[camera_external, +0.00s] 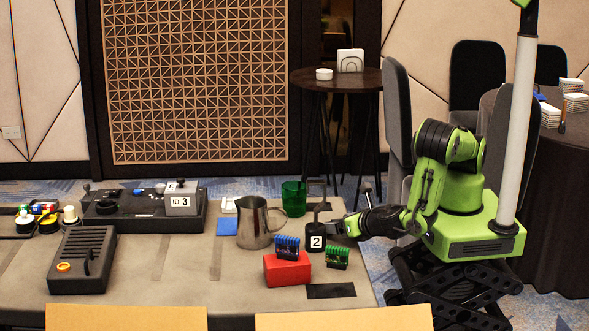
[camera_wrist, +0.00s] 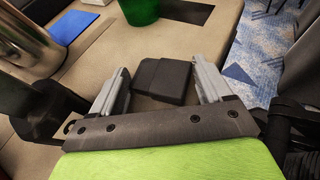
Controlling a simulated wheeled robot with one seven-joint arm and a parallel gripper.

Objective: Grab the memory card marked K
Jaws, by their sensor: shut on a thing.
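No letter K is legible in either view, so I cannot tell which thing is the memory card. A small blue ribbed piece (camera_external: 287,247) stands on a red block (camera_external: 285,270). A similar green ribbed piece (camera_external: 337,258) stands to its right. My gripper (camera_external: 340,227) reaches in from the right at a black block marked 2 (camera_external: 315,241). In the wrist view, a dark block (camera_wrist: 162,80) sits between the two grey fingers of my gripper (camera_wrist: 166,88), and I am shut on it. Its label faces away there.
A metal pitcher (camera_external: 255,224) stands left of my gripper, with a green cup (camera_external: 293,198) behind. A blue square (camera_external: 227,226) lies left of the pitcher. A control box marked ID 3 (camera_external: 145,209) and a grey box (camera_external: 82,262) occupy the left. A dark flat patch (camera_external: 331,290) lies in front.

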